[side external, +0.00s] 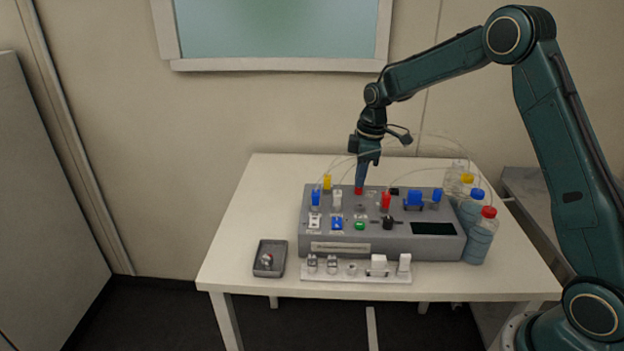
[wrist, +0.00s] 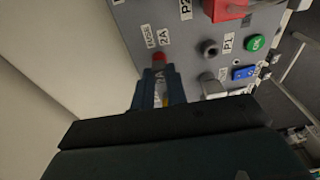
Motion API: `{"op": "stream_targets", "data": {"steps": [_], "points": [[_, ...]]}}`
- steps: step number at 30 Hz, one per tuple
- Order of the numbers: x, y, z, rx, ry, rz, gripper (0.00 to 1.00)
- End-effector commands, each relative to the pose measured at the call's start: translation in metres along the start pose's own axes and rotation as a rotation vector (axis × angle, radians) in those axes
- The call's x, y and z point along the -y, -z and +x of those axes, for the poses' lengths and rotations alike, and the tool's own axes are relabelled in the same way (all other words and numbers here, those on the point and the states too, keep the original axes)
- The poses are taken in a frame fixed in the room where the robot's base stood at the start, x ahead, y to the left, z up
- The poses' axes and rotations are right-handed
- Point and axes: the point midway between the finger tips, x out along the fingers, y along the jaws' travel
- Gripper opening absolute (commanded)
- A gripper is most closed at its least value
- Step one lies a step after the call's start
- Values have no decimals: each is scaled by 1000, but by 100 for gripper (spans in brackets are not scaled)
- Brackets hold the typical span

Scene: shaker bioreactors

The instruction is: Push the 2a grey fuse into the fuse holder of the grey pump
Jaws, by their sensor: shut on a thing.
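The grey pump (side external: 320,222) is a box with a sloped panel on the white table. My gripper (side external: 361,186) points down at the back of its panel. In the wrist view my gripper (wrist: 158,75) is shut on a slim pale grey piece with dark marking, which looks like the 2A fuse (wrist: 160,86). Its far end meets a red part (wrist: 158,58) beside the printed "FUSE 2A" label, apparently at the fuse holder. The red part also shows under the fingertips in the side view (side external: 359,191). How deep the fuse sits is hidden.
Red, blue, white and yellow fittings with thin tubes crowd the panel, with a green button (side external: 360,225) and dark display (side external: 433,228). A white rack (side external: 340,275) and dark tray (side external: 270,258) stand in front. Bottles (side external: 478,240) stand right. The table's left side is clear.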

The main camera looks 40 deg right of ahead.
Motion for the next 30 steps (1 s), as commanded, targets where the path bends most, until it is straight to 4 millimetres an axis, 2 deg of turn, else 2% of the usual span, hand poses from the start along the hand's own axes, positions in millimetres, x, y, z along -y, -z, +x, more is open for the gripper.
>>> {"op": "stream_targets", "data": {"steps": [2, 3, 6, 7, 20, 26, 30], "points": [[0, 0, 0, 1, 1, 0, 0], [0, 0, 0, 1, 1, 0, 18], [0, 0, 0, 1, 1, 0, 38], [0, 0, 0, 1, 1, 0, 39], [0, 0, -4, 0, -1, 0, 39], [-1, 0, -21, -1, -2, 0, 39], [-1, 0, -40, -2, -2, 0, 39]]}}
